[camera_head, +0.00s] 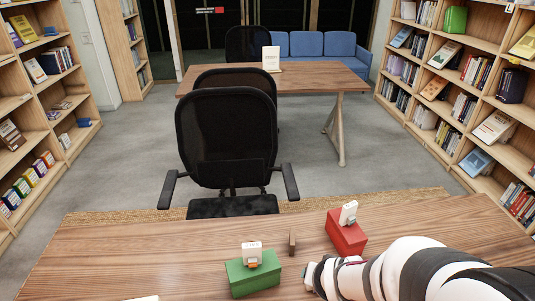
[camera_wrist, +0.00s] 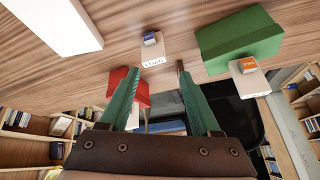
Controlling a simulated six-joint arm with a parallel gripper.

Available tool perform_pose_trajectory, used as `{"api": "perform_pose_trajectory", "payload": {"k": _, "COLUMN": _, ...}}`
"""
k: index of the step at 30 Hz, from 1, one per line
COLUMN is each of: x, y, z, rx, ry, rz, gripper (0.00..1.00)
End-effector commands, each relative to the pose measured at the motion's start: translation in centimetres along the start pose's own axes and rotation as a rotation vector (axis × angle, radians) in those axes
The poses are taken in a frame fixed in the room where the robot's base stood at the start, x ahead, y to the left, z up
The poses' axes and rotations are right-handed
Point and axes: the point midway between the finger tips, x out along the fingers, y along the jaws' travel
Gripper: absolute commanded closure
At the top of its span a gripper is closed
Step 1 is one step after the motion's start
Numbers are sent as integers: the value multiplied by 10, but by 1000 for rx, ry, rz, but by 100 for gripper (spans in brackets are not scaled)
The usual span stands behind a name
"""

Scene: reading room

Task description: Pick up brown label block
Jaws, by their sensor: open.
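The brown label block (camera_head: 292,242) stands upright as a thin slab on the near table, between the green box and the red box. In the wrist view a block between the same boxes, with a pale lettered label and a blue piece on it (camera_wrist: 153,48), appears to be this block. It shows just beyond my fingertips, in line with the gap and apart from them. My gripper (camera_wrist: 158,68) is open, with green fingers spread and nothing between them. In the head view my arm comes from the right, its end near the block; the fingers are hard to make out there.
A green box (camera_head: 252,278) with a white block (camera_head: 252,250) stands left of the brown block. A red box (camera_head: 346,238) with another white block (camera_head: 348,212) stands to the right. A white flat thing (camera_wrist: 55,22) lies at upper left in the wrist view. A chair (camera_head: 228,140) stands beyond the table.

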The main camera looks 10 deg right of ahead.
Motion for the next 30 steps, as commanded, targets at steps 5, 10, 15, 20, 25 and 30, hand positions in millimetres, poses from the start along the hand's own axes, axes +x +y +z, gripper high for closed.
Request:
{"api": "perform_pose_trajectory", "payload": {"k": 5, "x": 67, "y": -5, "z": -34, "rx": -63, "ry": 284, "rz": -134, "gripper": 36}}
{"api": "perform_pose_trajectory", "payload": {"k": 10, "x": 86, "y": -19, "z": -38, "rx": -107, "ry": 462, "rz": -268, "gripper": 36}}
{"api": "perform_pose_trajectory", "payload": {"k": 15, "x": 94, "y": -28, "z": -42, "rx": -124, "ry": 516, "rz": -316, "gripper": 36}}
{"api": "perform_pose_trajectory", "payload": {"k": 20, "x": 128, "y": -43, "z": -62, "rx": -127, "ry": 518, "rz": -318, "gripper": 36}}
{"api": "perform_pose_trajectory", "payload": {"k": 25, "x": 158, "y": -55, "z": -79, "rx": -128, "ry": 518, "rz": -317, "gripper": 36}}
{"api": "perform_pose_trajectory", "payload": {"k": 30, "x": 173, "y": -60, "z": -87, "rx": -127, "ry": 517, "rz": -316, "gripper": 36}}
